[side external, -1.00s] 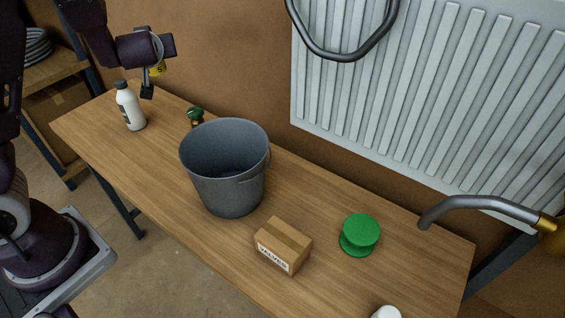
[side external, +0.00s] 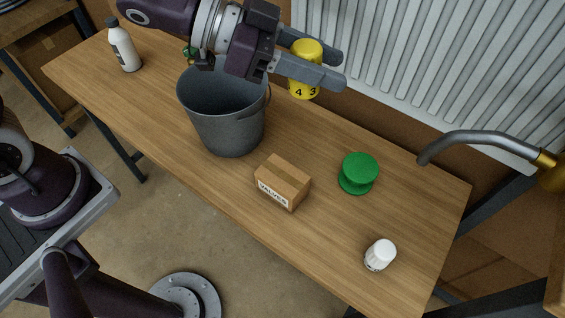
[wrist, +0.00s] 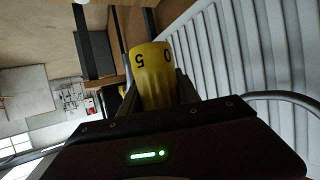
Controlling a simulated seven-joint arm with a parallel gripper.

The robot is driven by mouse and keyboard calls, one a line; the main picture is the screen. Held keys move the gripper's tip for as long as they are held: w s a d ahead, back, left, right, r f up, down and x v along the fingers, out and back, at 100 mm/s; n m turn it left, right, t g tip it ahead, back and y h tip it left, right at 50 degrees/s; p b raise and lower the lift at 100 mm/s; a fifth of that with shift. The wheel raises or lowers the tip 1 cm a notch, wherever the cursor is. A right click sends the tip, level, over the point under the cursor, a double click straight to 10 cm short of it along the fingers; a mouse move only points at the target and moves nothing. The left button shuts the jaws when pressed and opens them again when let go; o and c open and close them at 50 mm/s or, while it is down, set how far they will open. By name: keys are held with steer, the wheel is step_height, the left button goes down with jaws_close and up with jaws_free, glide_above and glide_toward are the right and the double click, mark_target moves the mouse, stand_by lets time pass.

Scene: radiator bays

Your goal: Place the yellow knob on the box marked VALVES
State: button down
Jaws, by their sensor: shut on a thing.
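The yellow knob (side external: 306,56) has black digits on its side. My gripper (side external: 322,68) is shut on it, one finger on each side, and holds it in the air above the back of the table, right of the bucket's rim. In the wrist view the knob (wrist: 153,75) sits between the fingers. The VALVES box (side external: 283,183) is a small brown cardboard carton with tape on top and a white label on its front. It stands on the table, nearer the camera than the gripper and below it in the picture, with nothing on its top.
A grey bucket (side external: 232,130) stands left of the box. A green knob (side external: 358,173) is to the right, and a white knob (side external: 380,254) near the right end. A white bottle (side external: 123,46) stands far left. A radiator (side external: 450,70) and a metal pipe (side external: 485,137) border the back.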

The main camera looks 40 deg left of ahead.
mark_target(282, 183)
steer(key=s+d+f+m+g+h, duration=0.1)
steer(key=s+d+m+g, duration=0.1)
steer(key=s, duration=0.2)
step_height(282, 183, down, 20)
steer(key=shift+w, duration=0.2)
steer(key=shift+f, duration=0.1)
steer(key=c, duration=0.9)
jaws_free()
